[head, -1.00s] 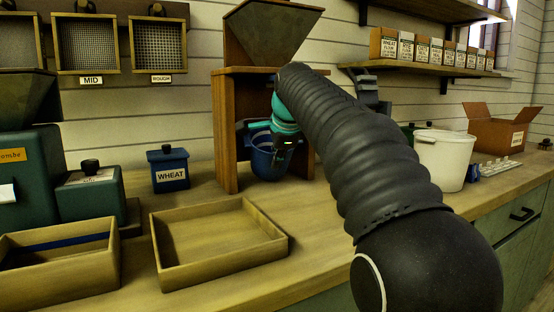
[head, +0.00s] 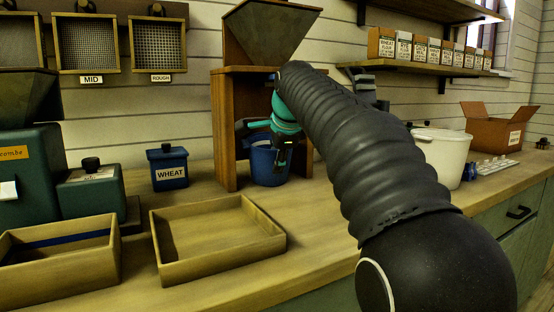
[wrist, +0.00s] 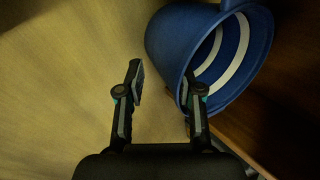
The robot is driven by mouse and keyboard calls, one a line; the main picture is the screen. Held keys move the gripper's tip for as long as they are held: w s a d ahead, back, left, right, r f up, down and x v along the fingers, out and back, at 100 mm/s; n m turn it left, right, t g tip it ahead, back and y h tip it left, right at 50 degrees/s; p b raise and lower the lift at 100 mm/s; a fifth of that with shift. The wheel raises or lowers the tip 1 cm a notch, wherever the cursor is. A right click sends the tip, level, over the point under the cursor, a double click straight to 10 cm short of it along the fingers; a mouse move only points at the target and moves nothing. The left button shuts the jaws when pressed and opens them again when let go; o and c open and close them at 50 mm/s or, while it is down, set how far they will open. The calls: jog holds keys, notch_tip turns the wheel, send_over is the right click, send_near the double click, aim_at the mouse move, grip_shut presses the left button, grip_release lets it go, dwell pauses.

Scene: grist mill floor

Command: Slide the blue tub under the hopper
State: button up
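The blue tub (head: 266,170) stands on the counter between the side boards of a wooden stand (head: 226,130). The metal hopper (head: 268,32) sits on top of this stand, above the tub. My gripper (head: 283,155) is in front of the tub and hides part of its rim and wall. In the wrist view the tub (wrist: 172,45) shows its open mouth and pale bands inside, at the upper right. My gripper (wrist: 163,78) is open there, with bare counter between its fingers. The right finger overlaps the tub's edge; I cannot tell if it touches.
A shallow wooden tray (head: 215,240) lies left of the stand, near the front edge. A blue WHEAT canister (head: 168,169) stands behind it. A white bucket (head: 440,157) and an open cardboard box (head: 495,126) stand to the right. The stand's board (wrist: 285,100) is close beside the tub.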

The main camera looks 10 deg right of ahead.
jog(key=v, duration=1.2)
jog(key=shift+s+d, duration=0.1)
jog(key=shift+s, duration=0.05)
